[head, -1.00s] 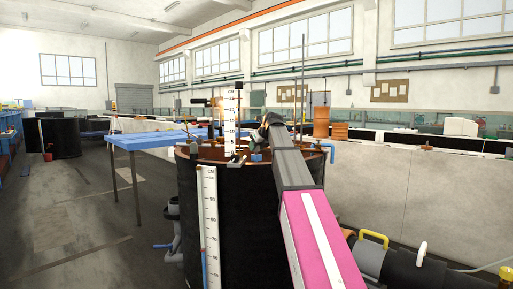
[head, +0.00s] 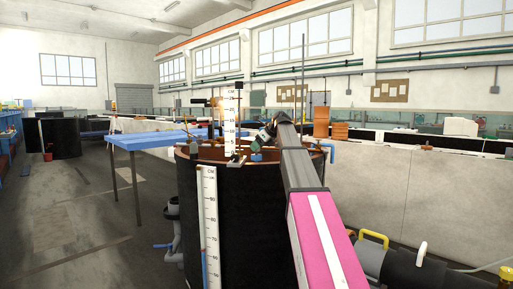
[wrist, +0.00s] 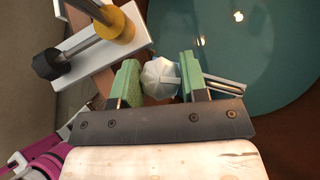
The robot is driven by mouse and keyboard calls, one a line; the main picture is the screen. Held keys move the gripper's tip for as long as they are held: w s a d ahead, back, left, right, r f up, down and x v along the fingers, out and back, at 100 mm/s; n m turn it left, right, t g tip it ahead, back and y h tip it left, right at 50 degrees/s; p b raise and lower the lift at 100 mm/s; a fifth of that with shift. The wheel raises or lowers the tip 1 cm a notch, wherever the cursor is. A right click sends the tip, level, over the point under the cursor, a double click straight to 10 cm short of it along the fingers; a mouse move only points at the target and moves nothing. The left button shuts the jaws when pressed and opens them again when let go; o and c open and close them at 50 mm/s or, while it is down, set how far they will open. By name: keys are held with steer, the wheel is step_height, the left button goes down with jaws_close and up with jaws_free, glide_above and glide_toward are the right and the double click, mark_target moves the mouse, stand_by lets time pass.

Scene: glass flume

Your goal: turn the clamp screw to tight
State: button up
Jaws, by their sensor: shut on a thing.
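The clamp screw's pale grey faceted knob (wrist: 160,77) is in the middle of the wrist view, seen from above. My gripper (wrist: 157,80) has its two green-padded fingers on either side of the knob and is shut on it. In the head view my gripper (head: 262,142) is at the rim of the large black tank (head: 255,215). The knob cannot be made out there, and my arm covers part of the rim. The screw's shaft and the clamp body under the knob are mostly hidden.
Teal water (wrist: 245,45) lies to the right. A white scale (head: 230,122) stands upright left of my gripper.

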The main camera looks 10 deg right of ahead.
steer(key=n+g+y, duration=0.1)
steer(key=n+g, duration=0.2)
steer(key=n, duration=0.1)
steer(key=shift+w, duration=0.2)
steer(key=shift+s+n+g, duration=0.1)
steer(key=shift+n+g, duration=1.2)
steer(key=shift+n, duration=0.4)
steer(key=o, duration=0.9)
steer(key=shift+d+r, duration=0.1)
